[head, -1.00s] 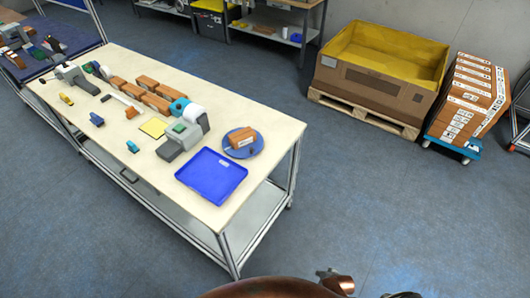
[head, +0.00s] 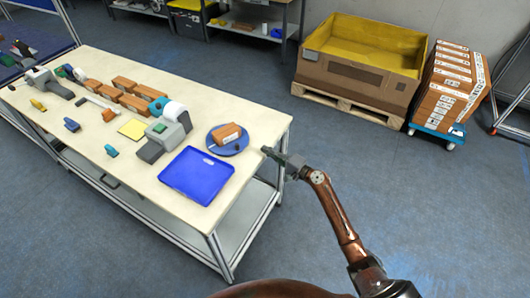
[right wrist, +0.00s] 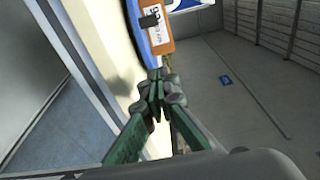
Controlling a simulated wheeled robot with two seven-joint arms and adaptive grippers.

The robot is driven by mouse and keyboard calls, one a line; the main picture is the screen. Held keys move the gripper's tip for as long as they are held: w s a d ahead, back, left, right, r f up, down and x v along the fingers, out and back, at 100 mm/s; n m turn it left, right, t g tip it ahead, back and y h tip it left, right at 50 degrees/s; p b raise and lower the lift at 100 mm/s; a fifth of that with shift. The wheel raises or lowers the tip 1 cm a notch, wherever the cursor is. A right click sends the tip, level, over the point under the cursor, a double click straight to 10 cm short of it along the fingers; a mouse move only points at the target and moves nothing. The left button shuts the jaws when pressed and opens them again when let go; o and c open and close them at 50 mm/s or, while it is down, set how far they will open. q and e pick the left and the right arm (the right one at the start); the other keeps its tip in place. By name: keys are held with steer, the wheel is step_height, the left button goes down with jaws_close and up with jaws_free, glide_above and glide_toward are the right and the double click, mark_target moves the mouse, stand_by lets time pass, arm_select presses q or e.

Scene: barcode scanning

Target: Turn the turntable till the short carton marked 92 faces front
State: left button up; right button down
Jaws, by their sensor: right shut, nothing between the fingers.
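A round blue turntable (head: 238,149) lies on the workbench near its right end. A short brown carton (head: 227,133) with a white label sits on it. In the right wrist view the carton (right wrist: 161,38) shows a white label with dark print, too small and tilted to read for sure, and the blue turntable edge (right wrist: 137,28) lies beside it. My right gripper (head: 266,151) is shut and empty, just off the table's right edge and a little right of the turntable, apart from it. It also shows shut in the right wrist view (right wrist: 158,88). My left gripper is not in view.
A blue tray (head: 197,176) lies in front of the turntable, and a grey device (head: 165,137) stands to its left. Several brown cartons (head: 117,94) line the back of the workbench (head: 140,185). A large yellow-lined box (head: 360,72) stands on a pallet behind.

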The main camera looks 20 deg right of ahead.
mark_target(247, 153)
steer(key=x, duration=0.7)
steer(key=shift+w, duration=0.15)
steer(key=a, duration=0.1)
steer(key=s+a+p, duration=0.1)
steer(key=a, duration=0.1)
steer(key=shift+a+r, duration=0.1)
steer(key=shift+a, duration=0.4)
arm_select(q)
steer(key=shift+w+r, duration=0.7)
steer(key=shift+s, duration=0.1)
